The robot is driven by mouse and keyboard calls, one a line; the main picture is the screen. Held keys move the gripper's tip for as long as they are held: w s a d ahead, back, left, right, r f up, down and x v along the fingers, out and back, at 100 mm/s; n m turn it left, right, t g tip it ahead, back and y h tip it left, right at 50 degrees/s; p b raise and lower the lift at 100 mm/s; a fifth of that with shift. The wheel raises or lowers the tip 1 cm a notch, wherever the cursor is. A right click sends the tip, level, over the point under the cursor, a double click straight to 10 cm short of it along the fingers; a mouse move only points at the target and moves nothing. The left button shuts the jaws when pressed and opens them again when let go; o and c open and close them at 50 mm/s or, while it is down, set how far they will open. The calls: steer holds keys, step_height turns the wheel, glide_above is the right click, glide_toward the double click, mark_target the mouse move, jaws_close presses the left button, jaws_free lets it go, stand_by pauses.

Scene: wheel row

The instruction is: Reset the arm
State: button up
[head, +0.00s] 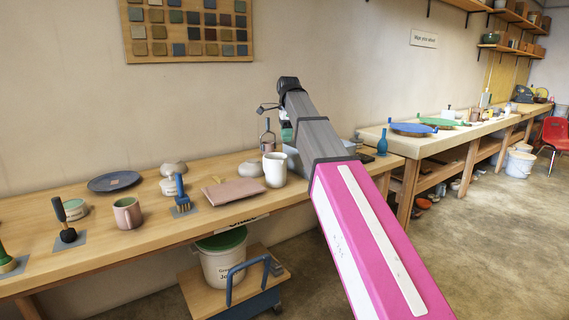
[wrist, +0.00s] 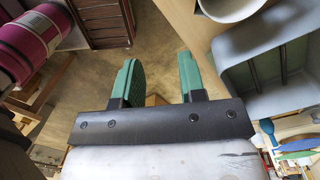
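My arm reaches out over the workbench (head: 150,233) in the head view. In that view my gripper (head: 287,132) is mostly hidden behind the arm, with a bit of green finger showing near a grey container. In the wrist view my gripper (wrist: 160,78) has its two green fingers apart, with a clear gap and only floor and blurred background between them. It holds nothing.
A grey bin (wrist: 268,68) lies right of the fingers. Cups, brushes and a dark plate (head: 115,181) fill the bench's left. Floor at right is open.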

steer(key=s+d+f+n, duration=0.3)
steer(key=f, duration=0.6)
steer(key=s+d+f+n, duration=0.2)
steer(key=d+f, duration=0.2)
steer(key=f, duration=0.6)
steer(key=s+d+f+n, duration=0.3)
steer(key=f, duration=0.6)
steer(key=s+d+f+n, duration=0.4)
steer(key=s+f, duration=0.3)
steer(key=f, duration=0.2)
steer(key=s+d+f+n, duration=0.4)
steer(key=s+f, duration=0.4)
steer(key=f, duration=0.2)
steer(key=shift+s+n+t+h, duration=0.25)
steer(key=shift+n+t+h, duration=0.05)
steer(key=shift+n, duration=0.1)
steer(key=shift+d+f, duration=0.1)
